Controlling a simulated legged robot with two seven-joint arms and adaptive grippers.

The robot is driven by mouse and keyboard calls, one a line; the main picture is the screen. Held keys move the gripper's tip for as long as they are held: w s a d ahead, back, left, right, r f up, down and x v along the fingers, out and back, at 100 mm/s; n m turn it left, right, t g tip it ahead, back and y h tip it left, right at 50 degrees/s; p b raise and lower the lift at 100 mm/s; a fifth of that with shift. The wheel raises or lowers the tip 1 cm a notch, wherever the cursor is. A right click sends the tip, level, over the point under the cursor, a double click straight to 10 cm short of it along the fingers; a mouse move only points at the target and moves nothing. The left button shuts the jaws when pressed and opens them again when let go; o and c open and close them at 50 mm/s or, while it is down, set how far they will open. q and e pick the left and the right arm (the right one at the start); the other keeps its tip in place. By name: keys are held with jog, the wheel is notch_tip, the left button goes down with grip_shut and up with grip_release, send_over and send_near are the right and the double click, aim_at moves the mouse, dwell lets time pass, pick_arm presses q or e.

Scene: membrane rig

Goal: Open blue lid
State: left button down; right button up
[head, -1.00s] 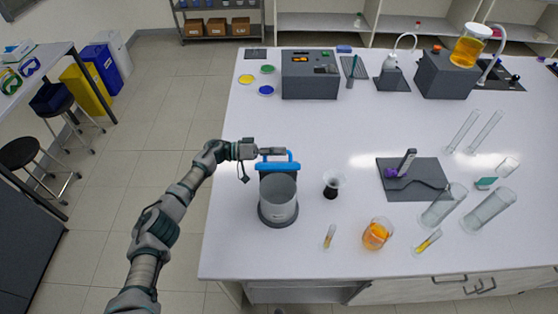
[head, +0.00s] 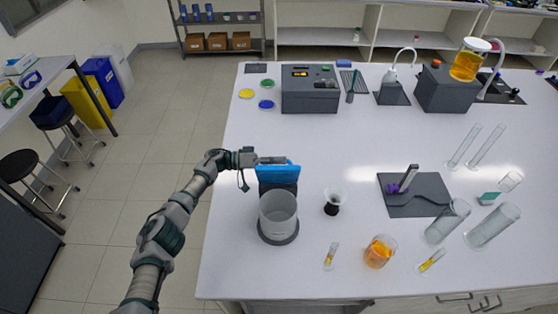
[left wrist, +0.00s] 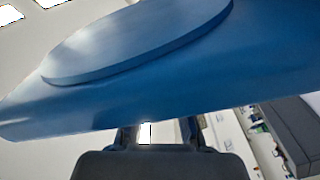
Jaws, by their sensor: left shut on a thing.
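The blue lid (head: 279,176) stands raised behind the open grey cylindrical vessel (head: 278,211), on the vessel's dark stand. My left gripper (head: 272,160) reaches in from the left at the lid's upper edge and is shut on it. In the left wrist view the lid (left wrist: 140,50) fills the upper part of the picture, with a raised round disc on its face. The fingers of my left gripper (left wrist: 162,134) show below its edge, and their exact contact is hidden. My right gripper is not in view.
A dark-filled flask (head: 333,203) stands close right of the vessel. A beaker of orange liquid (head: 380,251) and a small tube (head: 331,256) stand nearer the front. A grey box device (head: 309,97) stands behind. The table left of the vessel is clear.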

pick_arm(q)
jog(key=shift+a+f, duration=0.1)
jog(key=shift+f, duration=0.25)
jog(key=c, duration=1.2)
grip_release()
jog(key=shift+a+r, duration=0.15)
jog(key=shift+a, duration=0.2)
jog(key=a, duration=1.1)
jog(key=shift+w+a, duration=0.15)
jog(key=shift+a, duration=0.2)
jog(key=shift+d, duration=0.1)
